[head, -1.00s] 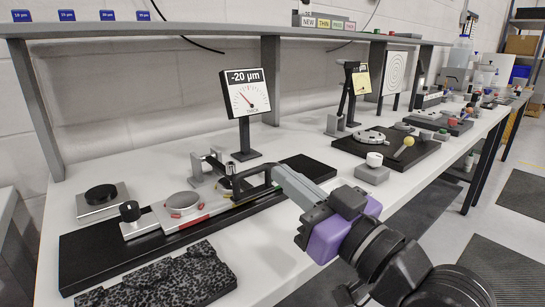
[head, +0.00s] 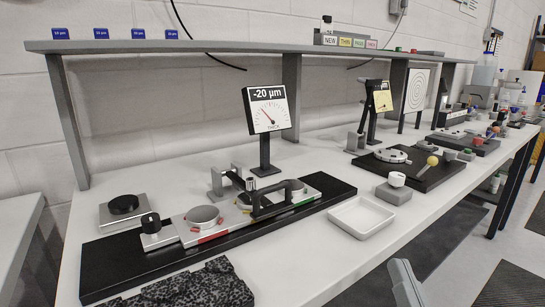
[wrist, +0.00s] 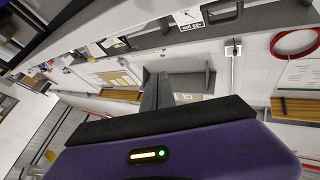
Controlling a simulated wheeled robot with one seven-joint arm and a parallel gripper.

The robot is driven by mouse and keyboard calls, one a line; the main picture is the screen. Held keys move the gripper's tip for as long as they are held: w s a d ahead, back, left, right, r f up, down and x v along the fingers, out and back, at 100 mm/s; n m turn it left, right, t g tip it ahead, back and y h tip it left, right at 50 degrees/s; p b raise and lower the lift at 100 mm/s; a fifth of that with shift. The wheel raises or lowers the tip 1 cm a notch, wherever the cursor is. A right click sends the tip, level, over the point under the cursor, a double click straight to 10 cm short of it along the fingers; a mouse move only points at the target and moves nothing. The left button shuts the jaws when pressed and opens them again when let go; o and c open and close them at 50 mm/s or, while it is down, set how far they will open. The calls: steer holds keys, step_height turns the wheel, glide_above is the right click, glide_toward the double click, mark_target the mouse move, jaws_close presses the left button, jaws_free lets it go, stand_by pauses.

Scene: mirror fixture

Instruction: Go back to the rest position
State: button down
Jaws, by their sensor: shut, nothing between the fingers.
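My gripper shows in the wrist view (wrist: 158,92), its grey fingers together with nothing between them. In the head view only its grey finger end (head: 404,283) shows at the bottom edge, in front of the bench and apart from everything on it. The rest of my arm is out of the head view. The fixture with a black handle (head: 278,197) and a round silver disc (head: 204,216) lies on a black base (head: 110,268), with nothing of mine touching it.
A dial display (head: 269,109) reading "-20 µm" stands behind the fixture. An empty white tray (head: 361,217) is on the bench (head: 300,262) to its right. A speckled black block (head: 195,288) lies at the front. A shelf (head: 230,46) runs above.

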steer(key=s+d+f+n+g+h, duration=0.1)
steer(key=s+f+g, duration=0.3)
steer(key=s+f, duration=0.9)
steer(key=s+d+f+n+g, duration=0.1)
steer(key=s+f+g, duration=0.2)
steer(key=s+f, duration=1)
steer(key=s+r+p, duration=0.2)
steer(key=r+p, duration=0.6)
steer(key=r, duration=0.2)
steer(key=s+r+p, duration=0.2)
steer(key=r+p, duration=0.7)
steer(key=r, duration=0.2)
steer(key=shift+a+g+p, duration=0.2)
steer(key=shift+g+p, duration=0.1)
steer(key=shift+r, duration=0.1)
